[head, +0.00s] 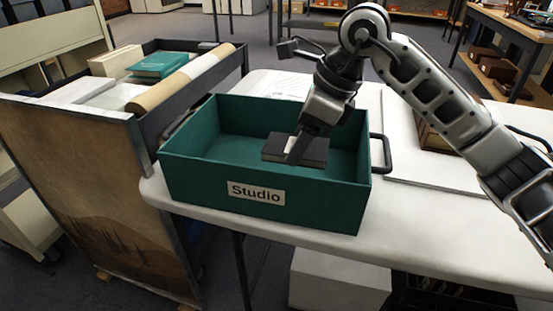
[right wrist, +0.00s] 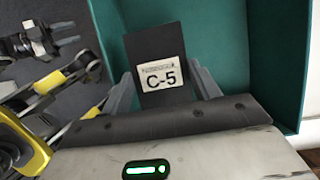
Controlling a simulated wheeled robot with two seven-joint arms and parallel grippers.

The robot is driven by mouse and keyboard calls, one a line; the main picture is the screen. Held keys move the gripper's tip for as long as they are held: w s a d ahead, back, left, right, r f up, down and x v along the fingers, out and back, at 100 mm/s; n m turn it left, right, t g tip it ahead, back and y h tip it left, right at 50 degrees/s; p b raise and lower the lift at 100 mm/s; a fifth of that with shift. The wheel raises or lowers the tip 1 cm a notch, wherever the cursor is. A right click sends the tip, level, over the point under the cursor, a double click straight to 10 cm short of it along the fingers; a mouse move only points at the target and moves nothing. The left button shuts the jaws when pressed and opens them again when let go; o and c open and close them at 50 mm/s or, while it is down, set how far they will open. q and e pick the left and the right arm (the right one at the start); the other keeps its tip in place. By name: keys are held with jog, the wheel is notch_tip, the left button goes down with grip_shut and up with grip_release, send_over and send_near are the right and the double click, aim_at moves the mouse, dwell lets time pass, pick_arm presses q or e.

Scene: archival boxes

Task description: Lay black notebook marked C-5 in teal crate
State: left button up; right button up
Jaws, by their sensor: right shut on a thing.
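The black notebook (head: 312,155) has a pale label that reads C-5 in the right wrist view (right wrist: 150,50). My right gripper (head: 300,148) is shut on it, with one finger on each side of the notebook in the right wrist view (right wrist: 165,88). The notebook is inside the outline of the teal crate (head: 200,190), toward its right side; whether it touches the crate floor I cannot tell. The crate is labelled Studio and stands on a white table. Its wall also shows in the right wrist view (right wrist: 220,30).
A dark cart (head: 150,125) at the left holds a teal book (head: 160,65), boxes and a long roll. A white board (head: 430,165) lies right of the crate, with a brown object (head: 432,138) on it. A white box (head: 335,280) stands under the table.

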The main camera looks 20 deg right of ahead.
jog(key=w+f, duration=0.2)
jog(key=w+a+f, duration=0.1)
jog(key=w+f, duration=0.1)
jog(key=w, duration=0.1)
jog(key=w+f, duration=0.2)
jog(key=f, duration=0.1)
jog(key=shift+w+a+b, duration=0.15)
jog(key=shift+a+b, duration=0.15)
jog(key=shift+b, duration=0.1)
notch_tip(320, 180, down, 2)
jog(key=shift+w+f, duration=0.1)
jog(key=shift+f, duration=0.5)
pick_arm(q)
jog(key=shift+w+d+f, duration=0.1)
jog(key=shift+d+f, duration=0.05)
jog(key=shift+f, duration=0.45)
jog(key=shift+w+d+f, duration=0.1)
jog(key=shift+d+f, duration=0.05)
jog(key=shift+f, duration=0.4)
jog(key=shift+f+b, duration=0.1)
jog(key=shift+b, duration=0.2)
pick_arm(e)
jog(key=shift+f, duration=0.15)
jog(key=o, duration=1)
pick_arm(q)
jog(key=shift+g, duration=0.3)
